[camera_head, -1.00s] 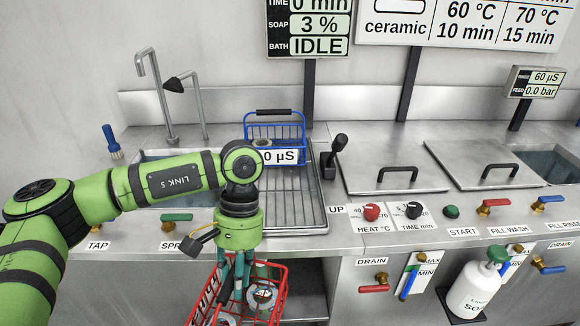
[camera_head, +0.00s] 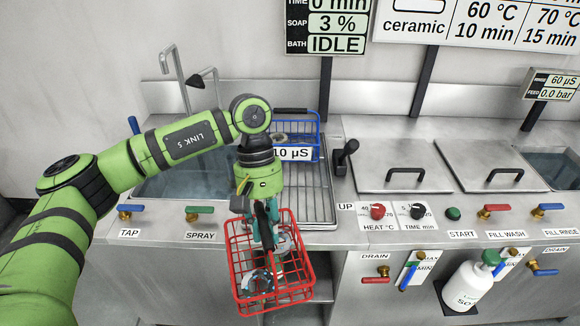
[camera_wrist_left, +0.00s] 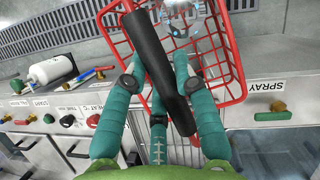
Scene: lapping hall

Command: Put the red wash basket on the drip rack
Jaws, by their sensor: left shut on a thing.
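The red wash basket (camera_head: 240,268) hangs from my left gripper (camera_head: 264,240), in front of the counter's front edge and below the drip rack. Metal ring-like parts (camera_head: 256,284) lie inside it. In the left wrist view, my left gripper (camera_wrist_left: 158,92) is shut on the basket's black handle (camera_wrist_left: 160,65), and the red basket (camera_wrist_left: 238,85) shows behind it. The drip rack (camera_head: 318,205) is a wire grid on the counter right of the sink. A blue basket (camera_head: 318,135) stands on its back part; the front part is bare. My right gripper is out of view.
The sink (camera_head: 185,180) with its taps lies left of the rack. A black lever (camera_head: 344,155) stands at the rack's right, beside closed lids (camera_head: 400,168). Knobs and coloured valve handles line the front panel. A white soap bottle (camera_head: 470,285) hangs at the lower right.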

